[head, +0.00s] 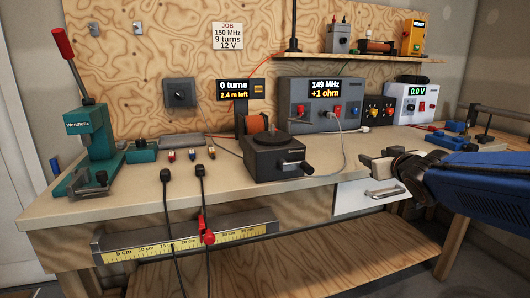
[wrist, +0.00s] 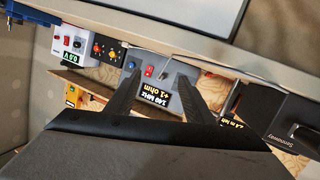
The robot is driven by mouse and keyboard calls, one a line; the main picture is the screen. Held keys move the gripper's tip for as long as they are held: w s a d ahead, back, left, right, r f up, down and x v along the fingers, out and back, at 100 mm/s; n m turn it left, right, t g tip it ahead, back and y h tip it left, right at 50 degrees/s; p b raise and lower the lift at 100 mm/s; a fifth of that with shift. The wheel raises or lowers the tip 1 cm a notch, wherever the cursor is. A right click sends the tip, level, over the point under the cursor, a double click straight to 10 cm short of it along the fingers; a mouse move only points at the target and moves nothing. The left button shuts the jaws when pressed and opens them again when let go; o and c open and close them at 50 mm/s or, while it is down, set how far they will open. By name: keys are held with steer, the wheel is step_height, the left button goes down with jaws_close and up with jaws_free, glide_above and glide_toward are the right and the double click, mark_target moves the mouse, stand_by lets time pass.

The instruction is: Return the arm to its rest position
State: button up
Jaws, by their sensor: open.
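My gripper (head: 378,164) is at the right in the head view, at the end of my blue arm, in front of the workbench (head: 330,175). Its jaws point left and look empty. In the wrist view my two dark fingers (wrist: 152,90) stand apart with nothing between them. The grey meter (head: 322,102) reading 149 MHz and +1 ohm shows beyond the fingers in the wrist view (wrist: 160,72).
A winder with a crank (head: 275,157) stands mid-bench. A teal press (head: 88,140) stands at the left. A white supply (head: 408,102) reads 0.0 V.

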steer(key=s+a+f+g, duration=0.1)
steer(key=s+f+g, duration=0.2)
steer(key=s+f, duration=0.3)
steer(key=s+a+f+m+g, duration=0.1)
steer(key=s+f+g, duration=0.3)
steer(key=s, duration=1.2)
steer(key=s+a+f+m+g, duration=0.1)
steer(key=s+f+g, duration=0.2)
steer(key=s+f, duration=0.7)
steer(key=shift+s+a+g, duration=0.3)
steer(key=shift+s, duration=0.2)
